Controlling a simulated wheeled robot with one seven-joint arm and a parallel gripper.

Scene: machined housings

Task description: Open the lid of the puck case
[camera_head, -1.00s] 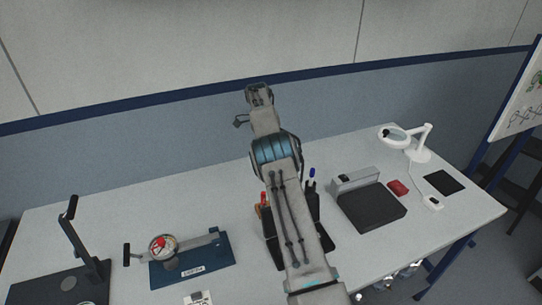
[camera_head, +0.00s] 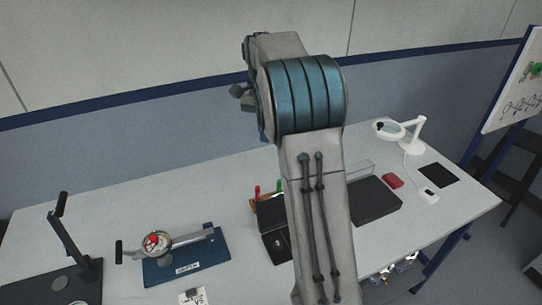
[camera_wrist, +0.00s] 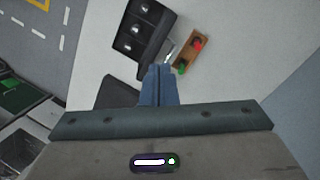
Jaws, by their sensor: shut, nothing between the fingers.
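A black case (camera_wrist: 140,28) with silver round pieces in a row of cells lies at the top of the wrist view. Part of it shows left of my arm in the head view (camera_head: 276,242). In the head view my raised arm hides the gripper and part of the case.
A wooden block (camera_wrist: 188,52) with red and green pieces lies beside the case. A flat black box (camera_head: 375,200) stands to the right, near a red block (camera_head: 392,181) and a white magnifier lamp (camera_head: 408,148). A blue-based dial gauge fixture (camera_head: 185,262) stands left, with bare table between.

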